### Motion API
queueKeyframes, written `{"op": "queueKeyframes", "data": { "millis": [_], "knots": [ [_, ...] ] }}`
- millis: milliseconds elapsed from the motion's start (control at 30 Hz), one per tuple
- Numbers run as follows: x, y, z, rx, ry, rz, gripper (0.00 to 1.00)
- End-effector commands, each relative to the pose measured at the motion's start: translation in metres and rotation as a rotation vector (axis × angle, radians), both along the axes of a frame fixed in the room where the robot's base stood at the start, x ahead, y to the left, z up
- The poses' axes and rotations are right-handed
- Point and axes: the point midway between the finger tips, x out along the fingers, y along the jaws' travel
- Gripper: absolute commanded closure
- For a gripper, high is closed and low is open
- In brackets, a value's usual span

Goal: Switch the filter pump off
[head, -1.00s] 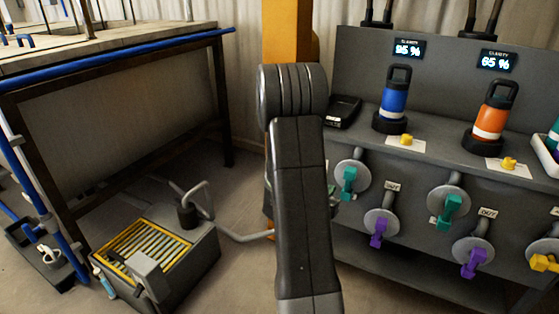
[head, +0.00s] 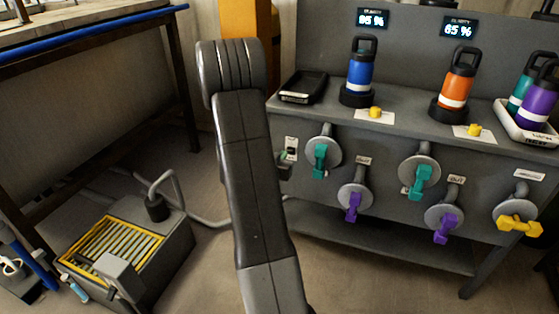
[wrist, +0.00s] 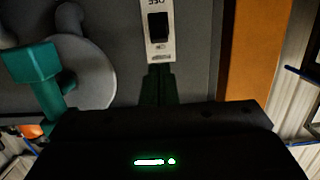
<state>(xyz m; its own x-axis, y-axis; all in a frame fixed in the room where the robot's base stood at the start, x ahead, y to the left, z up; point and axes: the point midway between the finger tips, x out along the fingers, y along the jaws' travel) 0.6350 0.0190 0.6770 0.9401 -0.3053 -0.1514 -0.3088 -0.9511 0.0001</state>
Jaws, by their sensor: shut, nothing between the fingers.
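A pale switch plate with a black rocker (wrist: 158,27) is on the grey front panel, at the top middle of the wrist view. Its lettering is upside down there and too small to read surely. The plate also shows in the head view (head: 291,146), left of the first teal valve. My gripper (wrist: 158,70) is shut and empty, its dark green fingertips just below the plate's lower end in the wrist view. I cannot tell whether they touch it. In the head view my gripper (head: 285,157) is partly hidden behind my arm. Which way the rocker is tipped is unclear.
Teal valves (head: 320,160), purple valves (head: 353,207) and a yellow valve (head: 519,225) line the panel. Bottles, including a blue one (head: 360,72), stand on the ledge above. A yellow-grilled box (head: 115,247) sits on the floor left. An orange post (wrist: 258,60) is beside the panel.

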Motion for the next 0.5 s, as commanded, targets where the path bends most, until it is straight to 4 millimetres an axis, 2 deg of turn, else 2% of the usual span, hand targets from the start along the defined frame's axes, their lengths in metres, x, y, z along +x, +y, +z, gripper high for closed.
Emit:
{"op": "queueKeyframes", "data": {
  "millis": [100,233,500],
  "knots": [
    [0.022,-0.008,-0.005,0.001,-0.001,-0.003,1.00],
    [0.040,-0.014,-0.008,0.000,-0.001,-0.002,1.00],
    [0.054,-0.018,-0.009,0.000,0.000,0.000,1.00]
  ]
}}
